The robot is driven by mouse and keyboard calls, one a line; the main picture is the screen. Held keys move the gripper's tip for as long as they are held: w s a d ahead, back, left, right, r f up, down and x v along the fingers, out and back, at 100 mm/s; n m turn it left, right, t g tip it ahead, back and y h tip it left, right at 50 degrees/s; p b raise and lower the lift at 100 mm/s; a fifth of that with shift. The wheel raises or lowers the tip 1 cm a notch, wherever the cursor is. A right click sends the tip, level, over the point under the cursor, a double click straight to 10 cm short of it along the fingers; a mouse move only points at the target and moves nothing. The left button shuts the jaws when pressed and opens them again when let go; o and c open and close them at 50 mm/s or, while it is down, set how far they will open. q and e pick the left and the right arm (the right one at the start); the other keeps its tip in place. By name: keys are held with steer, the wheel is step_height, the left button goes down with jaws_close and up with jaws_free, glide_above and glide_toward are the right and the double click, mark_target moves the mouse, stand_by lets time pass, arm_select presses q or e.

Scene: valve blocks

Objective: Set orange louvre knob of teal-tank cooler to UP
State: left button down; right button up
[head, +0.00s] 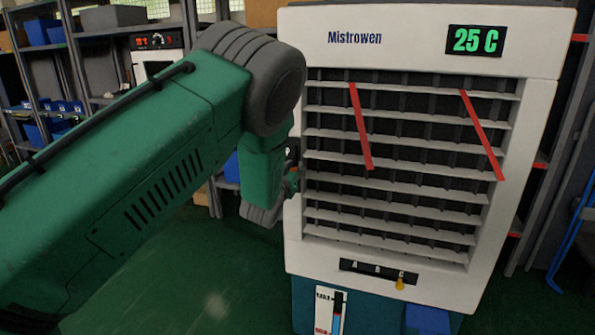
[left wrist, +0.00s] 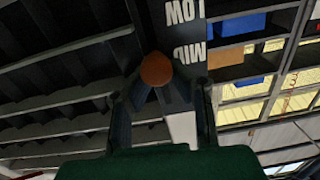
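The teal-tank cooler (head: 540,110) stands at the right of the head view, with a white front, slatted louvres and a teal tank (head: 375,312) below. The orange louvre knob (left wrist: 156,69) shows in the left wrist view, beside upside-down LOW and MID labels; my arm hides it in the head view. Which label the knob points at, I cannot tell. My left gripper (left wrist: 160,98) is at the cooler's left side, its dark fingers apart on either side of the knob. Contact with the knob is unclear. My right gripper is not in view.
Two red strips (head: 361,126) hang on the louvres. A small panel marked A, B, C (head: 378,273) has a yellow knob (head: 400,284). Shelves with blue bins (head: 45,32) stand behind at the left. The green floor (head: 190,285) is clear in front of them.

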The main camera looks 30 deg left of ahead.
arm_select(q)
steer(key=shift+w+d+f+h, duration=0.1)
steer(key=shift+d+f+h, duration=0.2)
steer(key=shift+d+f, duration=0.1)
steer(key=c, duration=2.2)
jaws_free()
steer(key=shift+a+f, duration=0.1)
steer(key=shift+a, duration=0.4)
steer(key=o, duration=0.4)
steer(key=shift+a, duration=0.25)
steer(key=o, duration=0.5)
steer(key=shift+d, duration=0.1)
steer(key=shift+c, duration=0.2)
steer(key=shift+d+r, duration=0.25)
steer(key=shift+d, duration=0.3)
steer(key=shift+d+r, duration=0.1)
steer(key=shift+d, duration=0.1)
steer(key=shift+s, duration=0.3)
steer(key=s+d+f+b, duration=0.2)
steer(key=s+f+b, duration=0.2)
steer(key=s+b, duration=0.65)
steer(key=x, duration=1.1)
steer(key=shift+a+r, duration=0.3)
steer(key=shift+a, duration=0.05)
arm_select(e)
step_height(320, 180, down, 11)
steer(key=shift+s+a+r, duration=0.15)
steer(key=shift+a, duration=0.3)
